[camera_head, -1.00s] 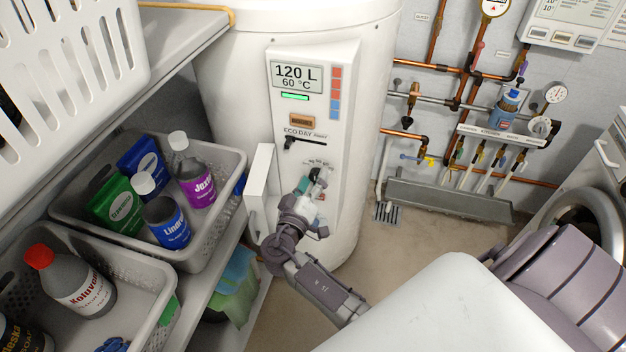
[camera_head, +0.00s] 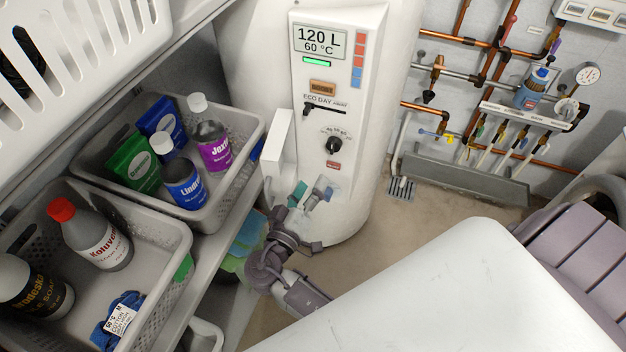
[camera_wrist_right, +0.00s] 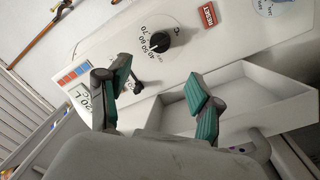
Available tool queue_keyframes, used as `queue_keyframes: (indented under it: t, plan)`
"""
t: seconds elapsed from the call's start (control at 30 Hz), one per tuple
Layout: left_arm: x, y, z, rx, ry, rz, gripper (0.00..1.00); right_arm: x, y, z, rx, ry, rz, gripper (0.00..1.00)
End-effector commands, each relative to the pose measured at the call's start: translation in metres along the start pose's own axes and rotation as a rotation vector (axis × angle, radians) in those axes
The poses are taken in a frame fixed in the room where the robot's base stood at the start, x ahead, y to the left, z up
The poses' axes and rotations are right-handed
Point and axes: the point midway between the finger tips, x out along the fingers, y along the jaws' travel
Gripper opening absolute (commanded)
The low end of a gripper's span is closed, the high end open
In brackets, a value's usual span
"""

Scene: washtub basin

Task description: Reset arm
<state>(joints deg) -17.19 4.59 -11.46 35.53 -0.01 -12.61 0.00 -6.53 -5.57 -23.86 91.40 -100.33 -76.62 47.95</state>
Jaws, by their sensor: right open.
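My right gripper (camera_head: 310,194) is in front of the lower part of the white water heater (camera_head: 385,30). Its teal fingertips are apart with nothing between them, as the right wrist view (camera_wrist_right: 162,90) also shows. The heater's black temperature dial (camera_head: 333,146) is above the gripper, and it shows in the wrist view (camera_wrist_right: 155,40) beyond the fingers, apart from them. A red reset button (camera_head: 333,166) sits below the dial; it is also in the wrist view (camera_wrist_right: 208,16). The display (camera_head: 320,41) reads 120 L, 60 °C. My left gripper is not in view.
A small white open door or box (camera_head: 279,145) stands out at the panel's left, near the gripper. Grey baskets (camera_head: 250,140) with bottles sit on the left shelf. Copper pipes (camera_head: 470,42) run along the right wall. Floor (camera_head: 420,215) shows between heater and pipes.

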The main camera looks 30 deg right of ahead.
Motion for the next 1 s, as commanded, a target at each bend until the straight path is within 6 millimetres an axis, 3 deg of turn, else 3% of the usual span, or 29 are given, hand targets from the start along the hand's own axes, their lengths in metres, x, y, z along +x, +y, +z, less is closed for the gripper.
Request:
queue_keyframes:
  t: [0.43,0.57,0.67,0.8,0.9,1.0]
  plan:
    - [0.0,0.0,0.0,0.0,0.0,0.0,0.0,0.0,-0.003,0.003,-0.008,-0.004,-0.009,0.65]
    - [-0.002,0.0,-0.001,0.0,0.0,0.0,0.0,0.0,-0.029,0.027,-0.085,-0.036,-0.106,0.65]
    - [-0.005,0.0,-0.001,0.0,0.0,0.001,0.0,-0.007,-0.069,0.073,-0.2,-0.093,-0.265,0.65]
    - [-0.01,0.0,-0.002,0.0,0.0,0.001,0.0,-0.032,-0.123,0.161,-0.361,-0.202,-0.542,0.65]
    - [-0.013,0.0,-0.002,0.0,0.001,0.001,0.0,-0.06,-0.148,0.229,-0.44,-0.291,-0.735,0.65]
    - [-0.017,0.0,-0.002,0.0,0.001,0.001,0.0,-0.095,-0.16,0.297,-0.483,-0.391,-0.919,0.65]
